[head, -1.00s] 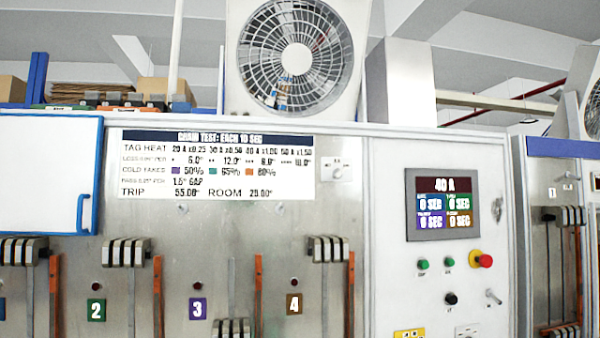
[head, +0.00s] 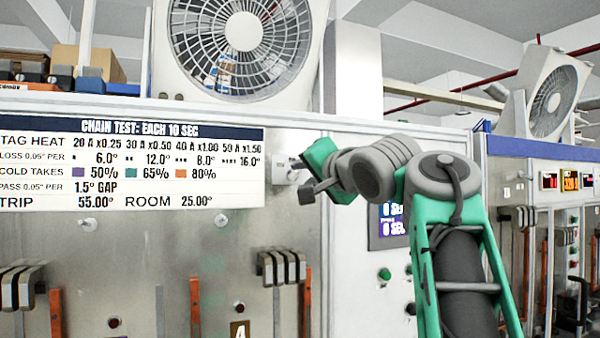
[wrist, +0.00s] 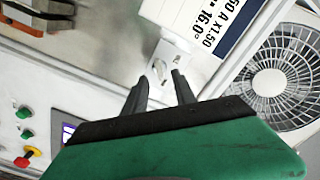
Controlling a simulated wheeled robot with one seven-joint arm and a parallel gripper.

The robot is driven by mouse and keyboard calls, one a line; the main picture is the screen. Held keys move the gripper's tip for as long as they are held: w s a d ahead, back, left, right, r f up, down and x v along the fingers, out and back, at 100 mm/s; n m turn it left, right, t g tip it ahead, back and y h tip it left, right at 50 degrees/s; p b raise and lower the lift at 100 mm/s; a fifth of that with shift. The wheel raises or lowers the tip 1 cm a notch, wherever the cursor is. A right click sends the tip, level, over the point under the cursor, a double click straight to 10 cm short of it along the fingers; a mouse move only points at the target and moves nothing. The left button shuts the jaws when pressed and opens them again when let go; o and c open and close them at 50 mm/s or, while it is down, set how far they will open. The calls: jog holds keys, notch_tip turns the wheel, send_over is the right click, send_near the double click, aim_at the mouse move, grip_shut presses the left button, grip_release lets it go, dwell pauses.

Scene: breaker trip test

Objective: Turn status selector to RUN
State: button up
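The status selector (wrist: 160,70) is a small pale knob on a white plate on the metal panel, beside the printed chart. In the wrist view it shows just beyond and between my fingertips. My gripper (wrist: 161,80) is open, with its two dark fingers apart and nothing held. Whether the fingers touch the knob cannot be told. In the head view my green gripper (head: 303,176) is at the panel just right of the chart and partly hides the selector plate (head: 288,170). The plate's lettering and the knob's setting are too small to read.
The printed chart (head: 130,165) lies left of the selector. A round fan (head: 240,45) stands above the panel. My arm partly covers the display (head: 388,222). Green buttons (wrist: 27,112) and a red-yellow emergency button (wrist: 23,160) sit on the control panel. Breaker levers (head: 282,266) line the lower panel.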

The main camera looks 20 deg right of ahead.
aim_at(298, 174)
jog(key=w, duration=0.3)
jog(key=shift+w, duration=0.15)
jog(key=shift+c, duration=0.3)
grip_shut()
